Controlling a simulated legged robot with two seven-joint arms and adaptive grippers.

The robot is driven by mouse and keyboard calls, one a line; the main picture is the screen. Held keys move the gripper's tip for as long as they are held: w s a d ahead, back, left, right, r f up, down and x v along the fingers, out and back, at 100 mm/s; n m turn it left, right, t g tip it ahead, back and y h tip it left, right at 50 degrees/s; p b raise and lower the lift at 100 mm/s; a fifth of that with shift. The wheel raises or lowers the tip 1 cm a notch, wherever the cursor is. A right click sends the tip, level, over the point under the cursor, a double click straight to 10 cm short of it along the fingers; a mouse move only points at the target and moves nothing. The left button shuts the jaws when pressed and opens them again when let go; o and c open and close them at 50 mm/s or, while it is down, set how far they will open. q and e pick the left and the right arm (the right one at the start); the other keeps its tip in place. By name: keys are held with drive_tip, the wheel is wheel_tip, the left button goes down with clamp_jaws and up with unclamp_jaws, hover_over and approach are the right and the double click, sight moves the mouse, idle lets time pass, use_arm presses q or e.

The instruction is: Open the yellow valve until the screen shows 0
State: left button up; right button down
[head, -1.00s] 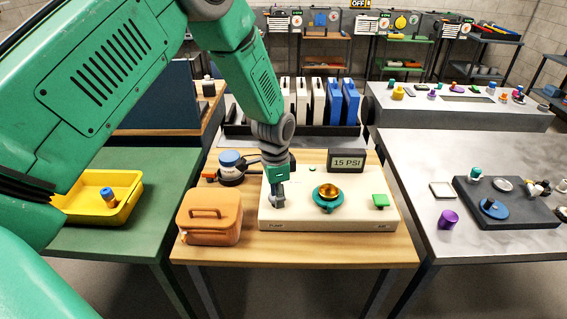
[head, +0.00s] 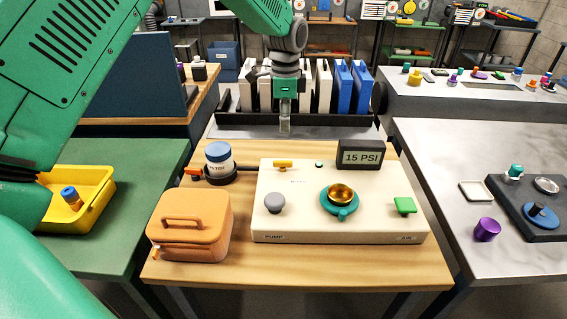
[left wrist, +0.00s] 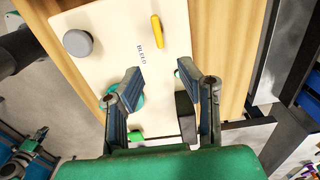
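The yellow valve (head: 283,164) is a small bar handle on the back left of a cream panel (head: 300,222). The screen (head: 361,156) at the panel's back right reads 15 PSI. My left gripper (head: 285,128) hangs fingers-down, above and behind the valve in the head view, apart from it. In the left wrist view its two fingers (left wrist: 158,86) are spread with nothing between them. My right gripper is not in view.
The panel also carries a grey knob (head: 274,203), a brass gauge in a teal ring (head: 341,197) and a green handle (head: 404,205). An orange case (head: 190,232) and a blue-lidded jar (head: 218,158) stand left. Binders (head: 341,85) stand in a dark rack behind.

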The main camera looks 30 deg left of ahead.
use_arm(q)
hover_over(282, 161)
drive_tip(key=d, duration=0.1)
wheel_tip(282, 161, down, 4)
drive_tip(key=shift+f, duration=0.1)
drive_tip(key=f, duration=0.2)
drive_tip(key=a+f, duration=0.1)
drive_tip(key=f, duration=0.5)
drive_tip(key=shift+w+a, duration=0.15)
drive_tip(key=shift+a, duration=0.25)
drive_tip(key=shift+d+f, duration=0.35)
drive_tip(key=shift+f, duration=0.05)
drive_tip(key=shift+d, duration=0.4)
drive_tip(key=shift+a, duration=0.15)
clamp_jaws()
drive_tip(key=shift+a+f, duration=0.1)
drive_tip(key=shift+a, duration=0.15)
